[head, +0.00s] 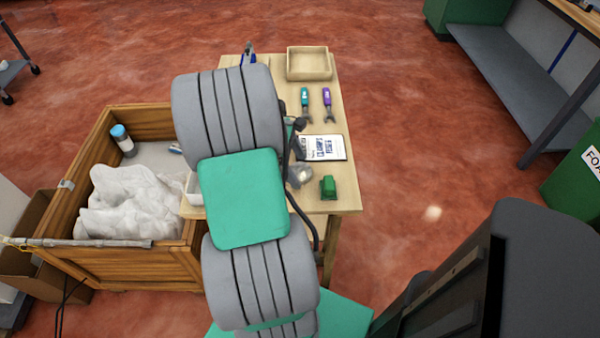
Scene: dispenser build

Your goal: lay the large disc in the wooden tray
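The wooden tray (309,76) is a shallow, light-coloured square tray at the far end of the work table. It looks empty. No large disc can be made out. A shiny grey, roundish item (300,176) shows at the right edge of my arm, but I cannot tell what it is. My grey and green arm crosses the table and covers its left and middle part. My gripper is hidden behind the arm; only small dark parts show beside it, and its fingers cannot be made out.
On the table (330,197) are a teal-handled tool (305,98), a purple-handled tool (326,97), a printed card (323,148) and a green block (328,187). A wooden crate (115,262) with white sheeting and a bottle (122,139) stands at left.

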